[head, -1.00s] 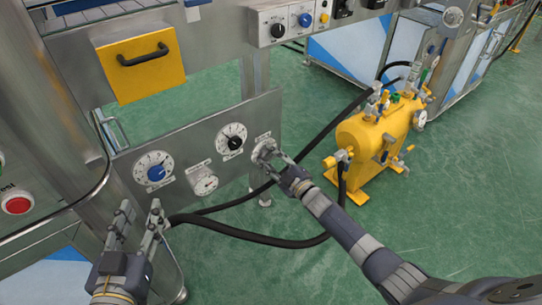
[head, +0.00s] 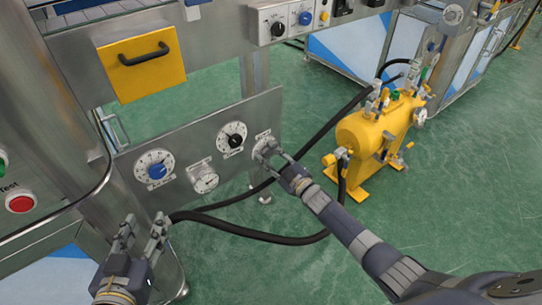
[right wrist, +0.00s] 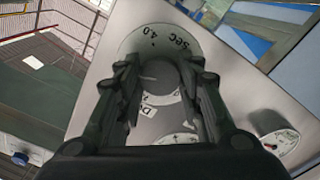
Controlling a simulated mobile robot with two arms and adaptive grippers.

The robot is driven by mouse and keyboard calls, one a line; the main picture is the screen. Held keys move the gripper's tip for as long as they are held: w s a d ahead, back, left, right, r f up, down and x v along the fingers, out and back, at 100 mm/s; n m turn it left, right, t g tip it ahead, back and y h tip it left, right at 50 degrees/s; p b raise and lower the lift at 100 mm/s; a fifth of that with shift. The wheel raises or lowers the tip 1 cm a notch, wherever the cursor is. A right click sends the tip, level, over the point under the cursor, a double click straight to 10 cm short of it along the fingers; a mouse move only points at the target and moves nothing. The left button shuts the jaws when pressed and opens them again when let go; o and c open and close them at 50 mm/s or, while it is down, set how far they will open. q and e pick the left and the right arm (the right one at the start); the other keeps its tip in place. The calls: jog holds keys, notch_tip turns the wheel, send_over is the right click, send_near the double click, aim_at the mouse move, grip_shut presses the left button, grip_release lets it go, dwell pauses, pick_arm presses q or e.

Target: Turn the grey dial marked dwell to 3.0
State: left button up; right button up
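The grey dwell dial (right wrist: 160,77) has a round white face with dark marks; in the right wrist view "sec" and "4.0" can be read on it. A label starting "Dw" shows below it, partly hidden. In the head view its plate (head: 261,139) is at the right end of the steel panel. My right gripper (right wrist: 158,80) has one finger on each side of the grey knob, and the knob fills the gap. The fingers hide part of the scale; I cannot read the setting. My left gripper (head: 143,228) is open and empty below the panel's left end.
The panel (head: 262,108) also carries a blue dial (head: 157,171), a black dial (head: 235,141) and a small gauge (head: 204,180). A black hose (head: 250,236) hangs below. A yellow tank unit (head: 365,140) stands to the right. Green floor is open farther right.

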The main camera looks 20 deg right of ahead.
jog(key=o, duration=0.3)
jog(key=shift+o, duration=0.2)
jog(key=v, duration=1.2)
